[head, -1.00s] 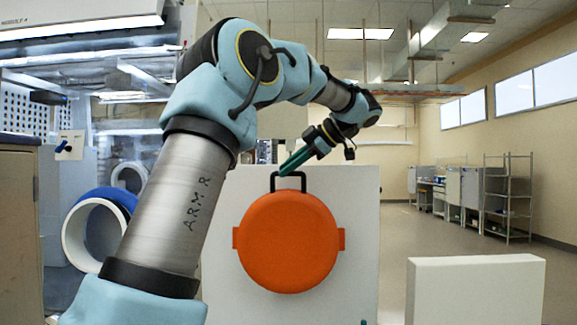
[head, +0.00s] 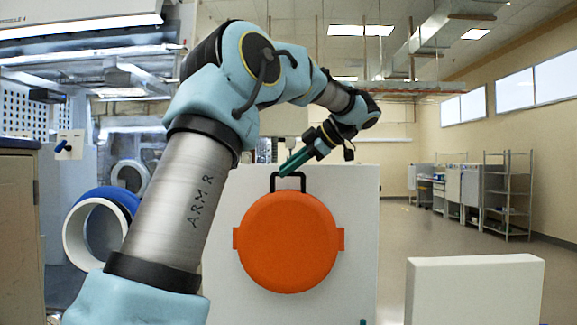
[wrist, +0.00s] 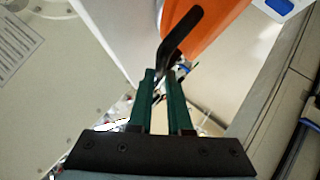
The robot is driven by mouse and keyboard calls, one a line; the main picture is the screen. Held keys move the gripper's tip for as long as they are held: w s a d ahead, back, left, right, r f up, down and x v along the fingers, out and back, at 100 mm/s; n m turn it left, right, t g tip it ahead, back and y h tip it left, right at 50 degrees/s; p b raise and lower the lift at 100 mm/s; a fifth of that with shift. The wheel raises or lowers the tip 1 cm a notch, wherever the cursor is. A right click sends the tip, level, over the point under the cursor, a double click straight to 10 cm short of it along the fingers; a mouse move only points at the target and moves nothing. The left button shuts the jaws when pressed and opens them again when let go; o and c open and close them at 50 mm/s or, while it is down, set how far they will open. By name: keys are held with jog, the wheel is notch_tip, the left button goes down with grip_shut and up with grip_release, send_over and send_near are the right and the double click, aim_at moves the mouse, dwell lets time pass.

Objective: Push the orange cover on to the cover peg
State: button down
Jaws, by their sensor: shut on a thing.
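The orange cover (head: 288,243) is a round disc with a tab on each side and a black handle (head: 290,175) on top. It is upright in front of a white panel in the head view. My gripper (head: 286,172) comes down from the upper right with green fingers, shut on the black handle. In the wrist view the green fingers (wrist: 165,90) close around the handle (wrist: 180,38), and part of the orange cover (wrist: 205,25) shows beyond it. The cover peg is not visible; I cannot tell whether the cover hides it.
The white panel (head: 355,215) stands behind the cover. A low white block (head: 474,290) stands at the lower right. A white and blue round port (head: 80,230) is at the left, beyond my arm. Open floor (head: 440,235) lies to the right, with shelves (head: 507,195) beyond.

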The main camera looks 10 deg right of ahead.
jog(key=c, duration=0.8)
grip_release()
jog(key=shift+w, duration=0.1)
jog(key=shift+o, duration=0.2)
jog(key=shift+d, duration=0.1)
